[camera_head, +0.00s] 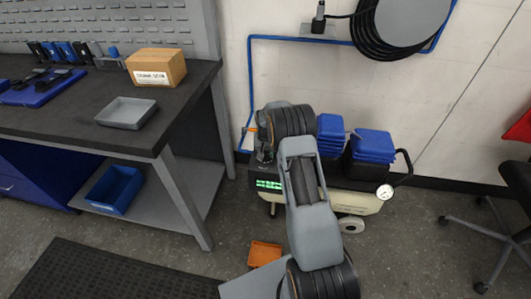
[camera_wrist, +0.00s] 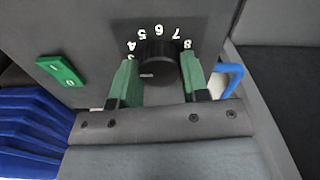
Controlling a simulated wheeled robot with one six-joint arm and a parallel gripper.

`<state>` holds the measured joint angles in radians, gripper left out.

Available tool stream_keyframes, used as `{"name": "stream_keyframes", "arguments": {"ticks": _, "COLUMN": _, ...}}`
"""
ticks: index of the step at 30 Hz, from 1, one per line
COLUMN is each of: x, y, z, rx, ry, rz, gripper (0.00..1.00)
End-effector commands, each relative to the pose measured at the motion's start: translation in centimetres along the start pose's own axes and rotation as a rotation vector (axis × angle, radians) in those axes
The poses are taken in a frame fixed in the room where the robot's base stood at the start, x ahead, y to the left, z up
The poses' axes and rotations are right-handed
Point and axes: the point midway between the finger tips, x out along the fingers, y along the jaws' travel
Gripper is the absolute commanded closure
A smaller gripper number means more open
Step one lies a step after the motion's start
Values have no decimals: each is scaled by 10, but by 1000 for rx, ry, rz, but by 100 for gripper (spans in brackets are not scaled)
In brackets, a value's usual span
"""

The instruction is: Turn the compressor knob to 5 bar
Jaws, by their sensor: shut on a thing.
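The compressor (camera_head: 358,201) stands on the floor by the wall, with a cream tank and dark upper housing, partly hidden behind my arm. In the wrist view its round black knob (camera_wrist: 158,58) sits on a grey panel, ringed by white numbers from about 3 to 8 that appear upside down. A faint light mark shows on the knob's lower left; which number it indicates I cannot tell. My gripper (camera_wrist: 158,78) is shut on the knob, one green finger on each side. In the head view the knob and fingers are hard to make out.
A green rocker switch (camera_wrist: 61,70) is left of the knob. A workbench (camera_head: 75,128) stands left, a chair (camera_head: 500,225) right. An orange tray (camera_head: 264,254) lies on the floor.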

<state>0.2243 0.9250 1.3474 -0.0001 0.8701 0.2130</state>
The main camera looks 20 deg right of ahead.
Motion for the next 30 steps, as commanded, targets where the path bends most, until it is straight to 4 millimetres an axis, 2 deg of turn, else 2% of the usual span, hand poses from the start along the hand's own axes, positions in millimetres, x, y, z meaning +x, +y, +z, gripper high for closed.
{"name": "stream_keyframes", "arguments": {"ticks": 18, "x": -1, "y": 0, "z": -1, "rx": 580, "ry": 4, "rz": -2, "gripper": 82}}
{"name": "stream_keyframes", "arguments": {"ticks": 30, "x": -1, "y": 0, "z": -1, "rx": 872, "ry": 5, "rz": -4, "gripper": 82}}
